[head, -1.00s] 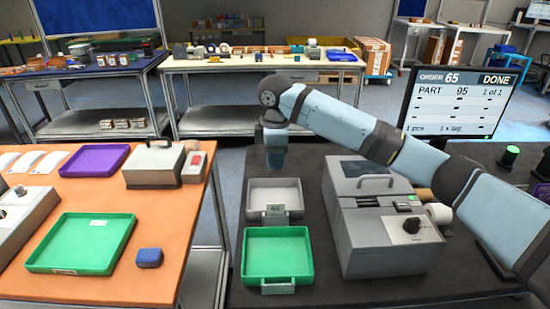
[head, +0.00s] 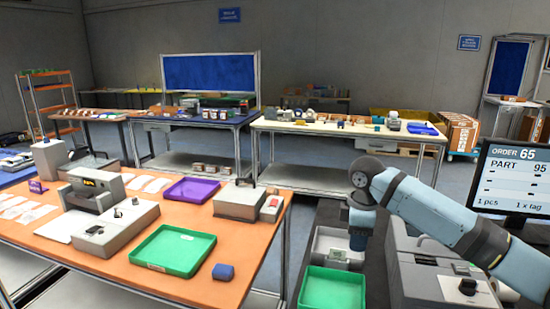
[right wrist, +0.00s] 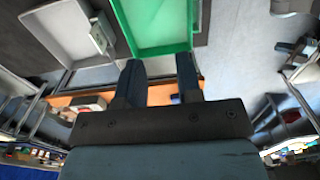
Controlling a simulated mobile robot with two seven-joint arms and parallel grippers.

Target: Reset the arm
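My right gripper (head: 360,232) hangs pointing down at the end of the blue-grey arm, above the grey tray (head: 325,240) on the dark table. In the right wrist view its two fingers stand apart with nothing between them, so the gripper (right wrist: 158,72) is open and empty. The green tray (head: 332,288) lies in front of the grey tray. It also shows in the right wrist view (right wrist: 155,25), beyond the fingertips. My left gripper is in neither view now.
A grey machine (head: 440,275) stands right of the trays, partly behind my arm. The monitor (head: 515,178) behind reads order 65, part 95. The orange table (head: 110,260) at left holds a green tray (head: 173,250), a purple tray (head: 187,190) and a blue block (head: 223,272).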

